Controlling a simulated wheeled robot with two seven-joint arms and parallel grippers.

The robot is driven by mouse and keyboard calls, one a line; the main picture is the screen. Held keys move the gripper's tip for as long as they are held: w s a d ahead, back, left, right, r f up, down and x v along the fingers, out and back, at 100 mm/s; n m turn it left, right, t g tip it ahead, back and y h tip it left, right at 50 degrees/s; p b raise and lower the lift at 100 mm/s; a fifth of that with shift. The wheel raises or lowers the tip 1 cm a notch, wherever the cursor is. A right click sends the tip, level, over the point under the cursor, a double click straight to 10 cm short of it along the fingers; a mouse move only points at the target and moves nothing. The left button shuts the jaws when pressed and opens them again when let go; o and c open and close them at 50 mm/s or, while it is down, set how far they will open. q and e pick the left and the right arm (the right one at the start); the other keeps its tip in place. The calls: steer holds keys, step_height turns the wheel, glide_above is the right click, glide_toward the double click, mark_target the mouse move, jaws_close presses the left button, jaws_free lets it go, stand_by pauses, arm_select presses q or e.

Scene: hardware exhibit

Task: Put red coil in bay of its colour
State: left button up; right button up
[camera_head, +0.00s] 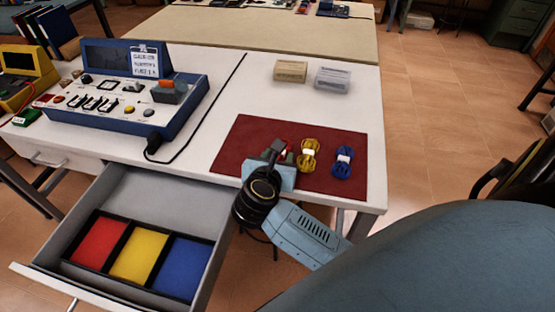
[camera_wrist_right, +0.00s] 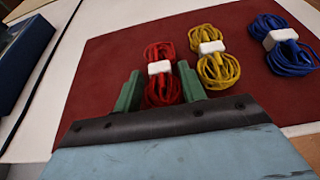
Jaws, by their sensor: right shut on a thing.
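The red coil (camera_wrist_right: 161,80) lies on the dark red mat (camera_head: 239,150), bound by a white band. In the right wrist view my right gripper (camera_wrist_right: 158,88) has its two green fingers on either side of the coil's near half, shut on it. In the head view the right gripper (camera_head: 279,156) hides most of the red coil. The open drawer (camera_head: 193,218) holds a black tray with a red bay (camera_head: 98,241), a yellow bay (camera_head: 139,255) and a blue bay (camera_head: 182,268), all empty. My left gripper is not in view.
The yellow coil (camera_head: 309,154) and blue coil (camera_head: 343,162) lie to the right of the red one. Two small boxes (camera_head: 290,71) (camera_head: 333,80) stand behind the mat. A blue instrument case (camera_head: 122,120) and black cable stand at the left. Bare white tabletop lies between.

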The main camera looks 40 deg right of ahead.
stand_by(0.3)
steer(key=o, duration=0.7)
steer(key=shift+r, duration=0.15)
